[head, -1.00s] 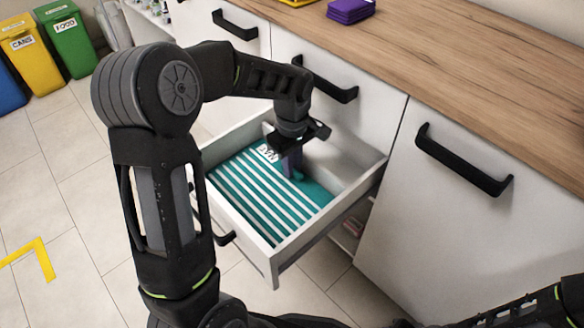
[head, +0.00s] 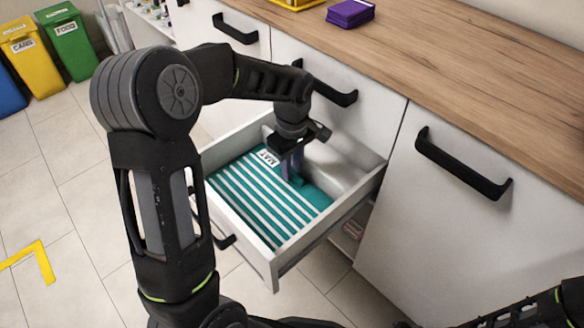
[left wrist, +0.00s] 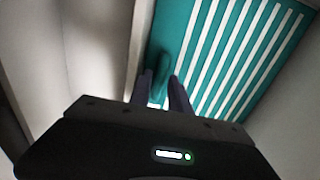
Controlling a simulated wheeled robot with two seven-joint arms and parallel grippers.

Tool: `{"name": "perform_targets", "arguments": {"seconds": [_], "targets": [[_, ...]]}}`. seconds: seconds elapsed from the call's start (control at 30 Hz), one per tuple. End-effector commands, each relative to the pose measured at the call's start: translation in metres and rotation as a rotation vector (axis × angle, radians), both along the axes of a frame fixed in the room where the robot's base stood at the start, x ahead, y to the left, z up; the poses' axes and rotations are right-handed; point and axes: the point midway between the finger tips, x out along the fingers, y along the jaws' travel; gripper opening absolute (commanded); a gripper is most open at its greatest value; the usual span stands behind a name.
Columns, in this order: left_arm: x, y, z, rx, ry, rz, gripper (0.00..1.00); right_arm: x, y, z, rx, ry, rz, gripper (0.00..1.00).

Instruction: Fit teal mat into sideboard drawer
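The teal mat (head: 262,196) with white stripes and a white label reading MAT lies flat on the floor of the pulled-out sideboard drawer (head: 274,264). It also shows in the left wrist view (left wrist: 215,70). My left gripper (head: 290,178) points down inside the drawer, at the mat's right side. In the left wrist view its fingers (left wrist: 162,80) stand a small gap apart, on either side of a raised teal ridge of the mat. Whether they press on the ridge is hard to see. My right gripper is out of view; only part of the right arm shows.
The oak worktop (head: 470,85) above the drawer carries a purple stack (head: 350,13). A cupboard door with a black handle (head: 462,165) is right of the drawer. Green (head: 68,45) and yellow (head: 30,55) bins stand far left.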

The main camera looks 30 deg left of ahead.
Motion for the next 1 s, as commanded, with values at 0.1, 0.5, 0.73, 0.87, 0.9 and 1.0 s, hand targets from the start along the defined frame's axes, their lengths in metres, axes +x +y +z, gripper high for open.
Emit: {"name": "perform_targets", "arguments": {"seconds": [0.1, 0.5, 0.73, 0.87, 0.9, 1.0], "targets": [[0.001, 0.0, 0.022, 0.001, -0.004, 0.0, 0.23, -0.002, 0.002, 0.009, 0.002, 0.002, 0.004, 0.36], [0.001, 0.0, 0.1, -0.001, -0.004, 0.0, 0.23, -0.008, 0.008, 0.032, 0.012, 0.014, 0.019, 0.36], [0.001, 0.0, 0.112, -0.001, -0.001, -0.001, 0.23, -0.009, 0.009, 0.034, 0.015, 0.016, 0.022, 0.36], [0.001, 0.0, 0.112, -0.001, -0.001, -0.001, 0.23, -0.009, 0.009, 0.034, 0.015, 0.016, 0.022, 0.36], [0.001, 0.0, 0.112, -0.001, -0.001, -0.001, 0.23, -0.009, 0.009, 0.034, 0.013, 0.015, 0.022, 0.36], [0.001, 0.0, 0.112, -0.001, -0.001, -0.001, 0.23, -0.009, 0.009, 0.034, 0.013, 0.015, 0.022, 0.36]]}}
